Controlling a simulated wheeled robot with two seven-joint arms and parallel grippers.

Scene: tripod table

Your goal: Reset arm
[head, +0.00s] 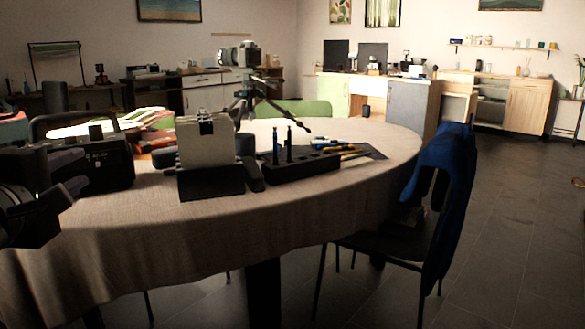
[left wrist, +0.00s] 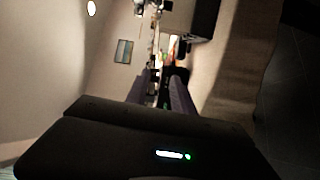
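My left gripper (head: 66,176) is at the left edge of the head view, beside the near left rim of the round table (head: 330,215). It is dark and partly blends with a black case behind it. In the left wrist view its two fingers (left wrist: 160,88) stand apart, with a lit strip of background between them and nothing held. My right gripper is in neither view.
A black case with a handle (head: 105,160) is close to my left gripper. A pale upright block on a dark base (head: 205,142), a black holder with pens (head: 300,168) and a camera on a tripod (head: 240,56) stand farther right. A chair with blue cloth (head: 445,185) is at right.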

